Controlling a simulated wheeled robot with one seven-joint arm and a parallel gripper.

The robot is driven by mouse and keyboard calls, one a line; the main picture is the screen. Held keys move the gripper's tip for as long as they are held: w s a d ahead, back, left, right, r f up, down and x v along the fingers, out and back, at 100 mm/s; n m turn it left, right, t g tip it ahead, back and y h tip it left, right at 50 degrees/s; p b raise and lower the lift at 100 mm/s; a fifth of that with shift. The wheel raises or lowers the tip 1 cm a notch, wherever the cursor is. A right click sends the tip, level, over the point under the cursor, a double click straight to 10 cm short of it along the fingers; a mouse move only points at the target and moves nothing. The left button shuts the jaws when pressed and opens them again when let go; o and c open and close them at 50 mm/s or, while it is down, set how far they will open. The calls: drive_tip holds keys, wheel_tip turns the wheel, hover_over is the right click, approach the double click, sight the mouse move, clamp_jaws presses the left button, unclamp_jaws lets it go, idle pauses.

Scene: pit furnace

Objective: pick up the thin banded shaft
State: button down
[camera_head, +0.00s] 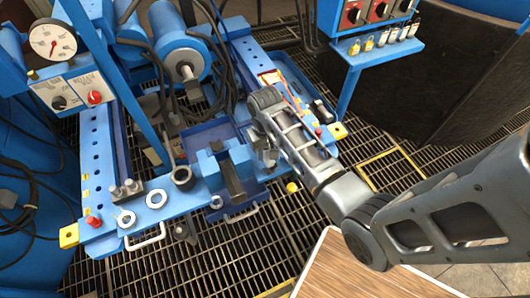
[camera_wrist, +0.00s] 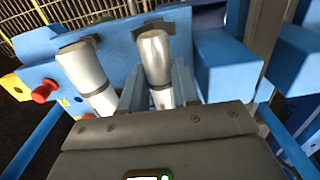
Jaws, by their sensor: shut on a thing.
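My gripper (camera_wrist: 158,88) has its two pale fingers on either side of a silver, rounded shaft (camera_wrist: 155,58) with a band low on its body, the thin banded shaft. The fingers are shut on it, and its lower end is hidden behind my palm. A second silver shaft (camera_wrist: 85,66) with a dark band stands just left of it, outside the fingers. In the head view my gripper (camera_head: 267,157) is low over the right part of the blue bench (camera_head: 212,184). There the held shaft is too small and covered to make out clearly.
A blue block (camera_wrist: 223,66) is close right of the held shaft. A red knob (camera_wrist: 45,90) is at the left. In the head view a blue vise (camera_head: 240,155), a steel ring (camera_head: 157,198) and a pressure gauge (camera_head: 52,42) are left of my arm. Floor grating surrounds the bench.

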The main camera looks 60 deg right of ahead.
drive_tip(key=r, duration=0.1)
drive_tip(key=s+r, duration=0.1)
drive_tip(key=shift+r, duration=0.4)
drive_tip(key=s+d+r, duration=0.1)
drive_tip(key=s+r, duration=0.5)
drive_tip(key=s, duration=0.4)
drive_tip(key=shift+s+d+r, duration=0.25)
drive_tip(key=shift+s+d, duration=0.05)
drive_tip(key=shift+d, duration=0.05)
